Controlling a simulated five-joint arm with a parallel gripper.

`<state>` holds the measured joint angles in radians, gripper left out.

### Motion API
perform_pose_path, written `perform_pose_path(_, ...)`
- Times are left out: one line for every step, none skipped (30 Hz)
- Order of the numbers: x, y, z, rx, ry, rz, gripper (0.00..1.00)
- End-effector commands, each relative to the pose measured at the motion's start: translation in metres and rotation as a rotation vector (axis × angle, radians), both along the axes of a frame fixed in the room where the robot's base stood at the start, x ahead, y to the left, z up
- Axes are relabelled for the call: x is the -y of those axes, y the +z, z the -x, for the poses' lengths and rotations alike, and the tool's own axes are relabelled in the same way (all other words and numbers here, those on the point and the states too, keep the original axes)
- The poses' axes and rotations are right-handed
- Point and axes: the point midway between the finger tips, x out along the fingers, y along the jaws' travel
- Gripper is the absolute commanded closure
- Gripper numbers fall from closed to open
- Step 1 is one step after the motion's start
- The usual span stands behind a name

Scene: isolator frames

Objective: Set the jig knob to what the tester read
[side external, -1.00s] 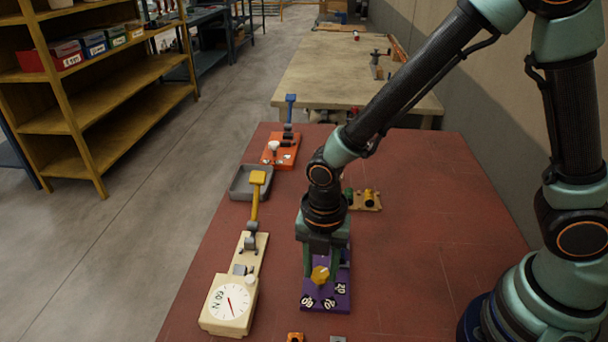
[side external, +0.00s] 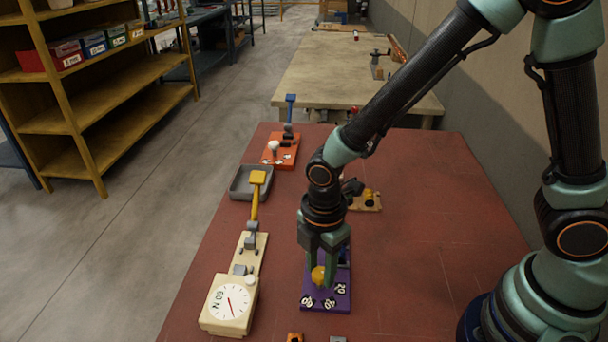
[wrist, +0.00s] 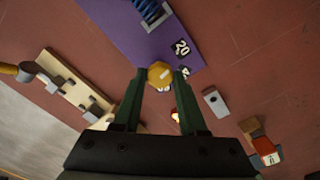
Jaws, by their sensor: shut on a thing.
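The jig is a purple board (side external: 343,298) with white number tags; one reads 20 and others look like 60. Its yellow knob (side external: 317,273) stands near the tags, partly hidden by a finger. My gripper (side external: 321,284) is down over the knob and shut on it. In the wrist view the knob (wrist: 159,74) sits between the fingertips, with a pale mark on its top, and the jig (wrist: 125,30) shows a 20 tag and a spring. The tester (side external: 222,327) is cream with a white dial marked 60 N, a red needle and a yellow lever.
A grey tray (side external: 245,192) and an orange board (side external: 283,157) with a blue lever lie at the back left. A tan board (side external: 367,207) is behind my arm. Small orange and grey pieces lie near the front edge. The table's right side is clear.

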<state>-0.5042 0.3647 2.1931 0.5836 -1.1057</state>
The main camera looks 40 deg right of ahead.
Motion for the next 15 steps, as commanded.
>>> perform_pose_path(0.0006,0.0002,0.0001,-0.001,-0.044,0.001,1.0)
perform_pose_path(0.0006,0.0002,0.0,-0.001,-0.073,0.001,1.0)
perform_pose_path(0.0007,0.0002,0.0,-0.001,-0.111,0.001,1.0)
perform_pose_path(0.0007,0.0002,0.0,-0.001,-0.139,0.001,1.0)
perform_pose_path(0.0007,0.0002,0.0,-0.001,-0.168,0.001,1.0)
perform_pose_path(0.0007,0.0002,0.0,-0.001,-0.206,0.001,1.0)
perform_pose_path(0.0007,0.0002,0.0,-0.001,-0.235,0.001,1.0)
perform_pose_path(0.0007,0.0002,0.0,-0.001,-0.263,0.001,1.0)
perform_pose_path(0.0008,0.0002,0.0,-0.001,-0.301,0.001,1.0)
perform_pose_path(0.0008,0.0002,0.0,-0.001,-0.33,0.001,1.0)
perform_pose_path(0.0008,0.0002,0.0,-0.001,-0.358,0.001,1.0)
perform_pose_path(0.0008,0.0002,0.0,-0.001,-0.396,0.001,1.0)
perform_pose_path(0.0008,0.0002,0.0,-0.001,-0.425,0.001,1.0)
perform_pose_path(0.0009,0.0002,0.0,-0.001,-0.453,0.001,1.0)
perform_pose_path(0.0009,0.0002,-0.0001,-0.001,-0.491,0.001,1.0)
